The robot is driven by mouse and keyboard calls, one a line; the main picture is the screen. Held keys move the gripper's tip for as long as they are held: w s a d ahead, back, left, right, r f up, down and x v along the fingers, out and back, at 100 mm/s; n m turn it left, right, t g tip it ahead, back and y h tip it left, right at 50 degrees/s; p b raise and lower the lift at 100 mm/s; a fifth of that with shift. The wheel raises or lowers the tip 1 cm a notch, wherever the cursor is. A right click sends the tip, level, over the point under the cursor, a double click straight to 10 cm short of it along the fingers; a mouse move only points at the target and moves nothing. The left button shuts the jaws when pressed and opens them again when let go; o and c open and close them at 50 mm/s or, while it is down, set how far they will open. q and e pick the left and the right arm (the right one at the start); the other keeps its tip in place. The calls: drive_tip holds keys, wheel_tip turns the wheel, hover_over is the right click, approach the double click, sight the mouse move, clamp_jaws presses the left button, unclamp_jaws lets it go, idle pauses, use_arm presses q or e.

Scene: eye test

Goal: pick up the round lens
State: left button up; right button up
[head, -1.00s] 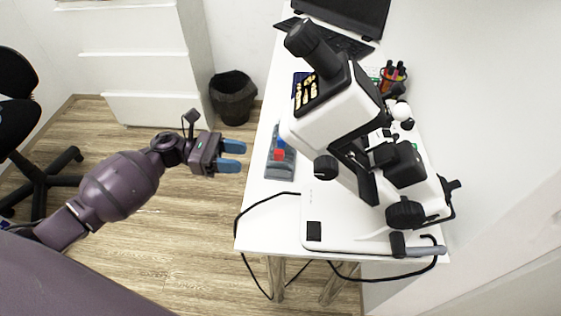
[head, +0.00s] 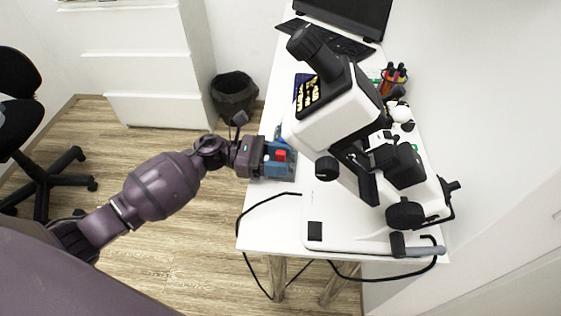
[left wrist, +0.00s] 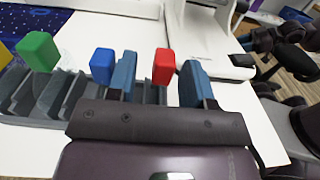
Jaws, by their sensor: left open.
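I cannot make out a round lens in either view. My left gripper (head: 285,158) is open at the desk's left edge, over a grey slotted rack (left wrist: 38,121). In the left wrist view its blue fingers (left wrist: 160,82) stand on either side of a red block (left wrist: 164,66), with nothing clearly gripped. A blue block (left wrist: 102,66) is just left of the fingers, and a green block (left wrist: 38,50) and a partly cut-off yellow one (left wrist: 4,56) are farther left. In the head view the gripper hides much of the rack. My right gripper is not in view.
A large white microscope (head: 332,116) stands on the white desk (head: 268,222), right of the gripper. A laptop (head: 345,14), a blue case (head: 307,93) and a pen cup (head: 393,80) are farther back. A black cable (head: 262,206) hangs over the front left edge.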

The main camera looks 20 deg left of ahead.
use_arm(q)
clamp_jaws()
